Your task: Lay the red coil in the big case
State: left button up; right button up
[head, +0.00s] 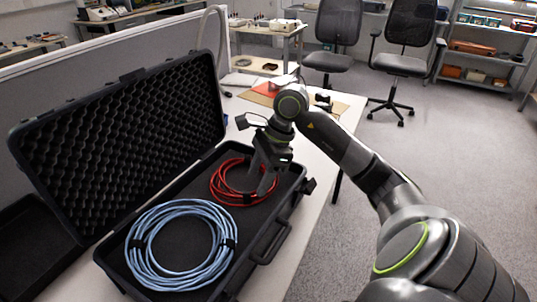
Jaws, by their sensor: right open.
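The big black case (262,243) stands open on the white table, its foam-lined lid (120,130) raised at the back left. The red coil (217,187) lies inside the case, in the far right part of its base. A light blue coil (140,262) lies in the near left part, beside the red one. My right gripper (266,185) is open and points down over the right side of the red coil. Its fingers hide part of the coil, and I cannot tell whether they touch it. My left gripper is not in view.
The white table (310,215) has a bare strip along its right edge. An orange and tan sheet (262,92) and small items lie at its far end. A grey partition stands behind the lid. Two office chairs (405,62) and shelves stand beyond on open floor.

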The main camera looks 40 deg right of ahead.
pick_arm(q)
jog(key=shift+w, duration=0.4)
pick_arm(e)
jog(key=v, duration=0.7)
jog(key=shift+r, duration=0.25)
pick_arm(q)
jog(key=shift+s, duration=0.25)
